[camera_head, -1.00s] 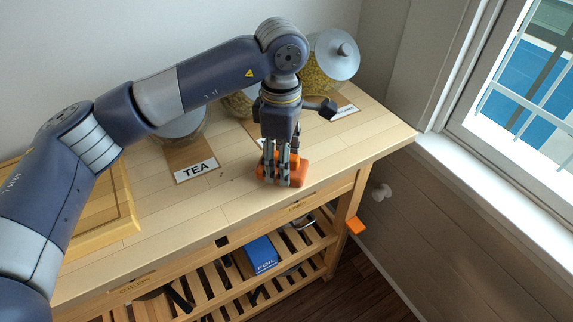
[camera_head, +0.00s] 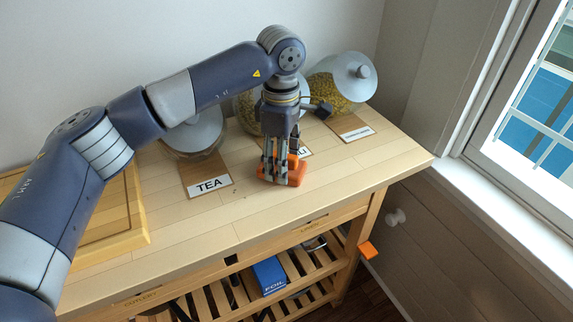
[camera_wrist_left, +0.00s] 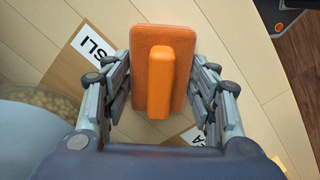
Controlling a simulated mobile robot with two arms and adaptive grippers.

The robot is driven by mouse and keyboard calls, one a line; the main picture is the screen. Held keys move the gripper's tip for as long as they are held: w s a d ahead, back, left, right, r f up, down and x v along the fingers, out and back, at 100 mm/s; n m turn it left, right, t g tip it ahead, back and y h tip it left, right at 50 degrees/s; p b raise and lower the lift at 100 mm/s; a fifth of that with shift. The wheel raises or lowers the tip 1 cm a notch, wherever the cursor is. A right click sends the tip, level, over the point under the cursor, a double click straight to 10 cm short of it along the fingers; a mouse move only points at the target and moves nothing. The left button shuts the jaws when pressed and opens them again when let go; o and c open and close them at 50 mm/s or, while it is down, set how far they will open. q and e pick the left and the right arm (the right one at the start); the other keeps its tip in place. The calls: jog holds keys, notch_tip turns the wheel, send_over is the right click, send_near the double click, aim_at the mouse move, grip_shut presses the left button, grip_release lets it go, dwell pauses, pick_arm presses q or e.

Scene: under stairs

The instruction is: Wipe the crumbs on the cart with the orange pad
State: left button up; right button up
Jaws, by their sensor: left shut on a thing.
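The pad is flat side down, at or close to the wooden top of the cart (camera_head: 210,222), right of the TEA label. In the left wrist view the pad (camera_wrist_left: 181,42) shows whole, with its handle between the fingers. Whether it presses on the wood cannot be told. A few tiny dark specks, possibly crumbs, may lie on the wood left of the pad, too small to be sure. My right gripper is not in view.
Glass jars with grey lids (camera_head: 354,76) stand along the back, with labelled boards in front, such as the TEA label (camera_head: 209,185). A wooden board (camera_head: 128,232) lies at left. The front strip of the top is clear. A blue box (camera_head: 269,275) sits on the slatted shelf.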

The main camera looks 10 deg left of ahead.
pick_arm(q)
jog(key=shift+w+a, duration=0.3)
jog(key=shift+w, duration=0.05)
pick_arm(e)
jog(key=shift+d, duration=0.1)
pick_arm(q)
notch_tip(320, 180, up, 6)
jog(key=p, duration=0.3)
jog(key=shift+d+f, duration=0.1)
jog(key=shift+f, duration=0.15)
jog(key=shift+r+p, duration=0.4)
jog(key=shift+p, duration=0.05)
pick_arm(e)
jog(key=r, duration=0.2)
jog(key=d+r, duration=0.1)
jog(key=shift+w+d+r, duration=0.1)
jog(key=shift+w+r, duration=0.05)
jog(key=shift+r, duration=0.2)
